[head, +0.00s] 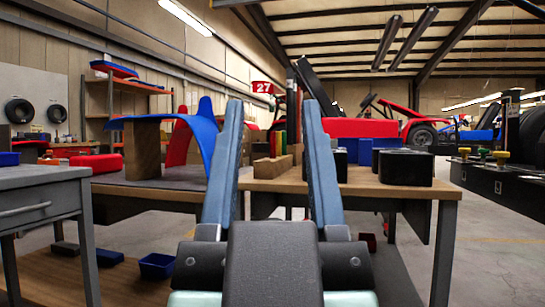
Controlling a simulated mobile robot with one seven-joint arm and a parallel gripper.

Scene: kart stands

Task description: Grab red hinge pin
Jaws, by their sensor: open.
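Between the fingers, farther back, a thin red upright piece (272,144) stands beside a green piece (279,143) at the wooden blocks (270,168) on the workbench. It may be the red hinge pin, but it is too small to tell. The fingers hide parts of the bench to either side.
The wooden workbench (420,190) bears black boxes (405,167) at right and a curved blue panel (185,127) on a wooden form at left. A grey drawer cabinet (40,200) stands near left. Floor is open at right. A red kart (415,125) stands behind.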

